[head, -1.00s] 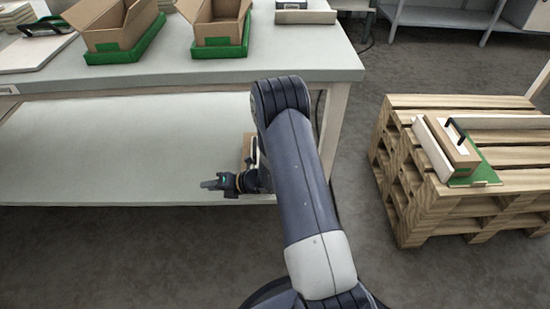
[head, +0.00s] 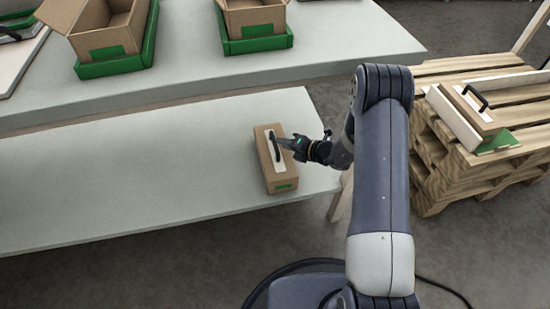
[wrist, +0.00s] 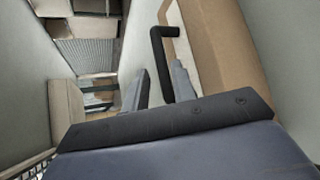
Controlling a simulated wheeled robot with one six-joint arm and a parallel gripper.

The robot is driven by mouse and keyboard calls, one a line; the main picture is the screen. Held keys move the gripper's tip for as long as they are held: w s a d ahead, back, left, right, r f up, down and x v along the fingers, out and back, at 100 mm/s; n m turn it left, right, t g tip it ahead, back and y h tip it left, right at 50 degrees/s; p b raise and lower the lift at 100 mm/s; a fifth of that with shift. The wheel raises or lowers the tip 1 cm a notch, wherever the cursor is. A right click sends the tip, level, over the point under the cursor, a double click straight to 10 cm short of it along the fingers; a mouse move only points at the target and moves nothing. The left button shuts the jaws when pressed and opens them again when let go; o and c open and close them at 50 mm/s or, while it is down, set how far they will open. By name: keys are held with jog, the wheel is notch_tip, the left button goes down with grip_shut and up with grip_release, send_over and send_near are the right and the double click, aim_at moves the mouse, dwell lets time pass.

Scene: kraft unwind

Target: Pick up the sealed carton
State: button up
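A closed brown carton (head: 284,183) with a white top plate, a black handle (head: 273,146) and a green label lies on the lower shelf near its right end. My gripper (head: 284,143) is beside the handle, over the carton's right side. In the wrist view the fingers (wrist: 162,88) are apart, with the black handle (wrist: 162,50) reaching down between them. Contact between fingers and handle cannot be made out. The carton (wrist: 220,50) fills the right of that view.
The lower shelf (head: 130,180) is clear left of the carton. The bench top (head: 190,75) overhangs behind it, with open cartons in green trays (head: 255,42). A similar handled carton (head: 468,108) sits on the pallet stack (head: 440,160) at right.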

aim_at(274, 143)
jog(key=b+x, duration=0.1)
jog(key=x, duration=0.1)
jog(key=b+x, duration=0.1)
jog(key=x, duration=0.2)
jog(key=shift+s+f, duration=0.15)
jog(key=shift+f, duration=0.2)
jog(key=shift+a, duration=0.15)
jog(key=shift+c, duration=0.6)
grip_shut()
jog(key=shift+r, duration=0.1)
